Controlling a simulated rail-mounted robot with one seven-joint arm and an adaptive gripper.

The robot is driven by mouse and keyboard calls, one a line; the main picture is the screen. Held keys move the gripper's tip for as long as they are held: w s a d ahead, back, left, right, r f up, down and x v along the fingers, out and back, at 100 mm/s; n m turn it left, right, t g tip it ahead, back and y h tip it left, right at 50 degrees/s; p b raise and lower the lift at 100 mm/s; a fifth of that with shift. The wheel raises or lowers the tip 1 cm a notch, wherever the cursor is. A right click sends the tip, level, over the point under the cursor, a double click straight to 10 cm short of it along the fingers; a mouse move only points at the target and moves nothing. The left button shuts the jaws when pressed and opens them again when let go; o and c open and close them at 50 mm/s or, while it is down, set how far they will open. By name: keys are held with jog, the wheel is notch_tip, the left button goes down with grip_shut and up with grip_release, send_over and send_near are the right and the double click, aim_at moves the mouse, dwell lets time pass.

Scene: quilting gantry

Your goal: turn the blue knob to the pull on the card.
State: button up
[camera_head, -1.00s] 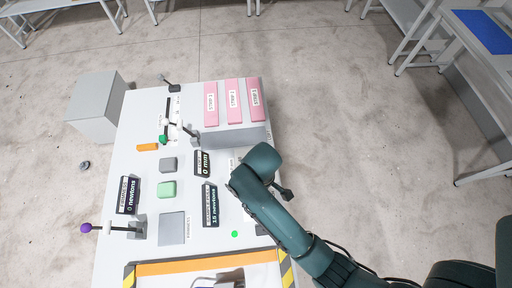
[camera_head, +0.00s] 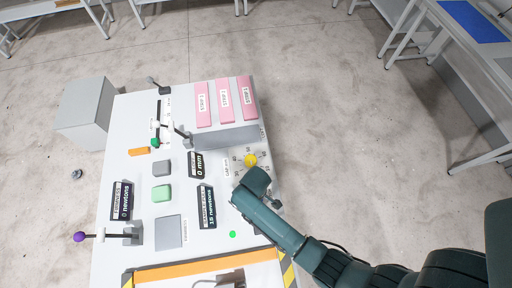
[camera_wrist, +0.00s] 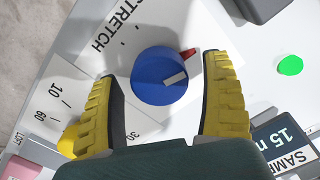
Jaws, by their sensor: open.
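The blue knob (camera_wrist: 152,82) is in the middle of the wrist view, with a pale pointer bar on top and a red mark (camera_wrist: 188,53) beside its rim. My gripper (camera_wrist: 162,68) is open, its yellow fingers on either side of the knob; a gap shows at both sides. In the head view my arm's end (camera_head: 257,182) hides the blue knob and the fingers. A dark card reading 15 newtons (camera_head: 208,206) lies left of my arm; part of it also shows in the wrist view (camera_wrist: 287,137).
A yellow knob (camera_head: 250,159) with a numbered scale is close by; my left finger partly covers it in the wrist view. A dark lever (camera_head: 277,203) stands near the panel's right edge. Pink strips (camera_head: 224,100) lie at the panel's back. A purple-tipped lever (camera_head: 79,237) sticks out left.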

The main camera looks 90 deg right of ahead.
jog(key=shift+c, duration=0.4)
jog(key=c, duration=1.1)
jog(key=shift+m+p, duration=0.3)
jog(key=m+p, duration=0.2)
jog(key=shift+r+m, duration=0.15)
jog(key=shift+m, duration=0.25)
jog(key=m+p, duration=0.2)
jog(key=m, duration=0.3)
jog(key=shift+m, duration=0.3)
jog(key=m+p, duration=0.1)
jog(key=m, duration=0.3)
jog(key=shift+s+p, duration=0.1)
jog(key=shift+p, duration=0.25)
jog(key=m, duration=0.4)
jog(key=shift+m+p, duration=0.3)
jog(key=shift+p, duration=0.1)
jog(key=shift+f, duration=0.2)
